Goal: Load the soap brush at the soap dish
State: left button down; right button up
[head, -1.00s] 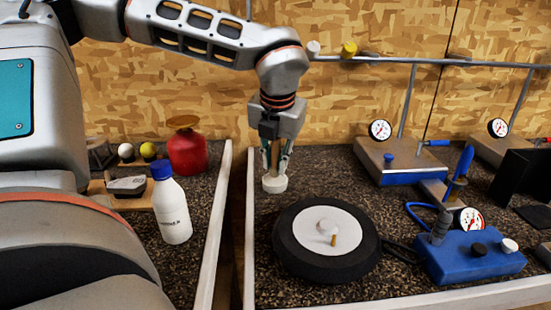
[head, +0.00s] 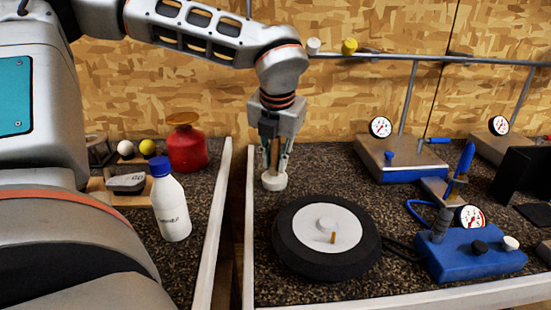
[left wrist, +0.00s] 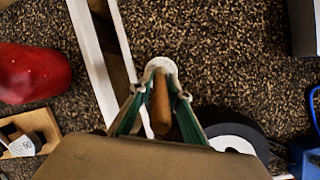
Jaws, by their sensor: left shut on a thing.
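My left gripper (head: 275,170) is shut on a brown wooden handle, which I take for the soap brush (left wrist: 160,105). The handle points down between the fingers. A small white round piece (head: 274,182) is at its lower end, beyond the fingertips; it also shows in the left wrist view (left wrist: 160,65). I cannot tell whether it is the brush head or a separate dish, or whether it touches the bench. Right of it lies a black ring with a white centre (head: 347,228), bearing a white knob and short brown peg. No other dish is clear. My right gripper is out of view.
A white bottle with a blue cap (head: 171,205), a red container (head: 187,150) and a wooden tray (head: 103,198) stand at left. A gap separates the two benches. Gauge devices, including a blue one (head: 475,255), stand at right. A rail (head: 390,58) runs behind.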

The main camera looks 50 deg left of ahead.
pick_arm(q)
jog(key=shift+f, duration=0.3)
dwell(0.4)
dwell(0.5)
jog(key=shift+r+p, duration=0.4)
jog(key=shift+r, duration=3.15)
